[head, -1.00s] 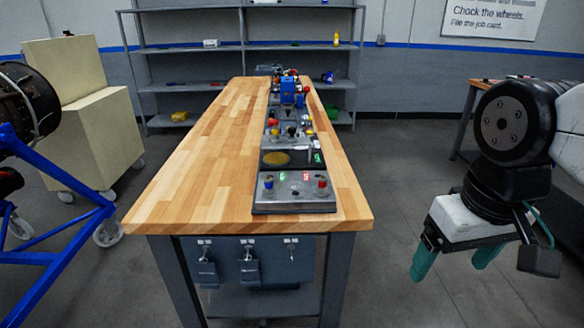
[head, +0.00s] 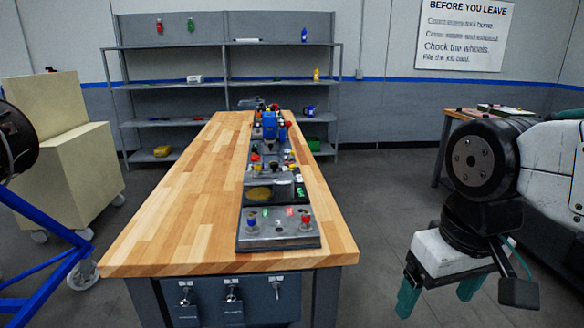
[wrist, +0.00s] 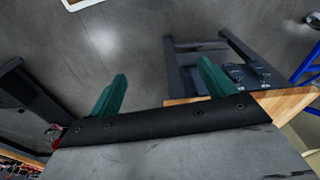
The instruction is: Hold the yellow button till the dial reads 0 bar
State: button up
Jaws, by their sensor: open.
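The long wooden workbench (head: 170,225) carries a row of control panels. The nearest grey panel (head: 277,240) has a blue knob, a red knob and small lit green and red displays. Small yellow parts show farther back, too small to make out. I cannot pick out the dial or its reading. My gripper (head: 437,297) is open and empty, pointing down over the floor right of the bench. In the wrist view its green fingers (wrist: 160,88) are apart.
A cream cabinet (head: 85,165) on casters and a blue stand (head: 50,265) are on the left. Grey shelves (head: 220,80) stand at the back. A second table (head: 470,118) is behind my arm. Floor between bench and gripper is clear.

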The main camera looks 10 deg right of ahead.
grip_shut()
dwell(1.8)
